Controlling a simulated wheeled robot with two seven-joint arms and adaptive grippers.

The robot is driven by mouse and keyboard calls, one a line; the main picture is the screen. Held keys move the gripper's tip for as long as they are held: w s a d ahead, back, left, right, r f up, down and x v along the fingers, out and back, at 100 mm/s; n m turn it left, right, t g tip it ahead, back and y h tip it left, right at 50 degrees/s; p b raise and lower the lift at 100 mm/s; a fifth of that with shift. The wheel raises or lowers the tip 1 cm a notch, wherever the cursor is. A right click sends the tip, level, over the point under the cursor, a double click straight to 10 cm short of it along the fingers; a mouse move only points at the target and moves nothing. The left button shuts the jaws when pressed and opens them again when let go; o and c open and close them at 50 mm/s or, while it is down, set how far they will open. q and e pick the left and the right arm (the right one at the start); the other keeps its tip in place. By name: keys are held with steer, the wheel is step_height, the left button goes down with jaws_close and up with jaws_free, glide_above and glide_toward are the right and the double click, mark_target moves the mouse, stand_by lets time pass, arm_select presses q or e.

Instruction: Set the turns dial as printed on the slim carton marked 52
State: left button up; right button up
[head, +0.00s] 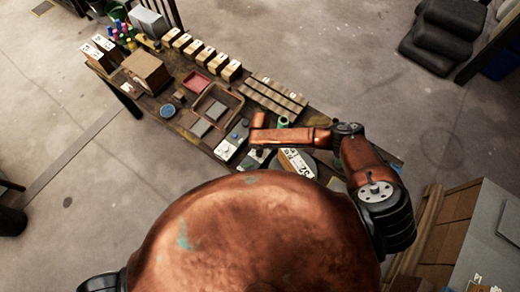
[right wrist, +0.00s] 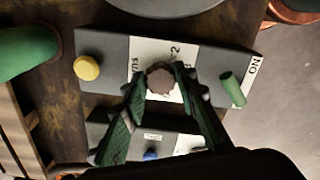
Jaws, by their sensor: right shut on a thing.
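In the right wrist view my right gripper (right wrist: 160,92) is shut around a round brownish dial (right wrist: 161,79). The dial sits on a white label on a grey control panel (right wrist: 112,46). Upside-down print beside it seems to include "turns", partly hidden by the fingers. A yellow button (right wrist: 87,68) is left of the dial and a green lever (right wrist: 233,89) right of it, near a white "ON" label. In the head view a white printed piece (head: 297,161) lies under my right arm; I cannot read it or tell whether it is the carton marked 52. My left gripper is out of view.
A second grey panel with a blue knob (right wrist: 151,155) is close below the gripper. A green cylinder (right wrist: 24,47) stands at left. In the head view the bench also holds a row of small cartons (head: 205,55), a brown box (head: 147,68), a red tray (head: 196,82) and wooden slats (head: 272,96).

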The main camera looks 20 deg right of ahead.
steer(key=shift+d+n, duration=0.15)
steer(key=shift+n, duration=0.85)
steer(key=o, duration=1.1)
steer(key=shift+o, duration=0.2)
steer(key=shift+r, duration=0.1)
step_height(320, 180, up, 12)
